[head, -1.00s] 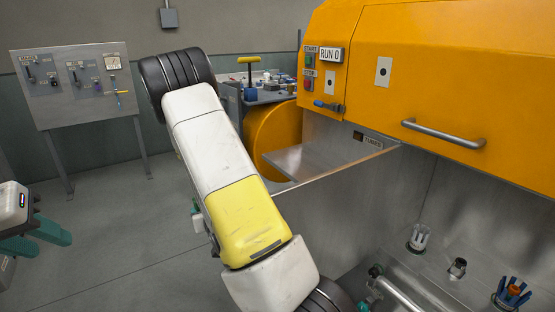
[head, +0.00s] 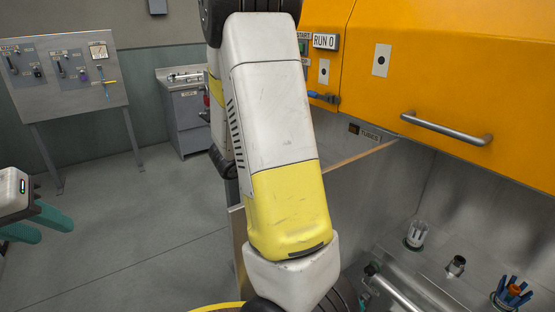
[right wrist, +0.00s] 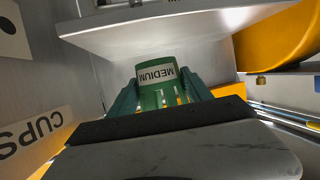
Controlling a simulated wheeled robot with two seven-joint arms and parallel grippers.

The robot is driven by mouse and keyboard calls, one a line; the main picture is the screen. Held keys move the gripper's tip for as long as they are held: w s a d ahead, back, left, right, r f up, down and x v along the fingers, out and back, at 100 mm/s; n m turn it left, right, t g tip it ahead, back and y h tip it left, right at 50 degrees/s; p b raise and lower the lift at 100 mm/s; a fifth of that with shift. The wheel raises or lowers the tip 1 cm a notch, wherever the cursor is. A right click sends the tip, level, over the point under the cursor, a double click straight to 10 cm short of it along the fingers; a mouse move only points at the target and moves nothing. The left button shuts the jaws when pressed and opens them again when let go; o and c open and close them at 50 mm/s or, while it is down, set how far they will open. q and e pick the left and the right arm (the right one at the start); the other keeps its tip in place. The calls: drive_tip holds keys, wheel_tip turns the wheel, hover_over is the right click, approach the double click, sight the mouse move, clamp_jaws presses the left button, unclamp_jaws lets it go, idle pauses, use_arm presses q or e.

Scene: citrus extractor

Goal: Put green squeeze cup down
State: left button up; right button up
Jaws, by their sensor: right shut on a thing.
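The green squeeze cup (right wrist: 158,98), with a "MEDIUM" label, shows in the right wrist view. It sits between the teal fingers of my right gripper (right wrist: 158,88), which is shut on it. Its lower part is hidden behind the gripper body. In the head view my own right arm crosses the middle, and the cup and right gripper cannot be made out. My left gripper (head: 38,225) is at the left edge of the head view, with its teal fingers apart and nothing seen between them.
The orange machine hood (head: 440,80) with a bar handle is above a steel bay at right. In the bay are a clear cylinder (head: 416,233), a small metal fitting (head: 456,265) and a holder with blue prongs (head: 511,292). A "CUPS" sign (right wrist: 32,133) shows in the wrist view.

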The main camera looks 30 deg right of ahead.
drive_tip(key=s+m+g, duration=0.1)
drive_tip(key=s, duration=0.1)
drive_tip(key=s+d+m+g, duration=0.1)
drive_tip(key=shift+s+d+f+g+h, duration=0.2)
drive_tip(key=shift+s+g+h, duration=0.1)
drive_tip(key=shift+s+g, duration=0.1)
drive_tip(key=w+d, duration=0.2)
drive_tip(key=w, duration=0.2)
drive_tip(key=w+d+f, duration=0.1)
drive_tip(key=w+d, duration=0.2)
drive_tip(key=w, duration=0.1)
drive_tip(key=w+d, duration=0.2)
drive_tip(key=w, duration=0.3)
drive_tip(key=shift+d+f, duration=0.2)
drive_tip(key=shift+d, duration=0.15)
drive_tip(key=shift+f, duration=1.75)
drive_tip(key=shift+f, duration=0.2)
drive_tip(key=o, duration=1.7)
drive_tip(key=shift+o, duration=0.2)
drive_tip(key=shift+r, duration=0.15)
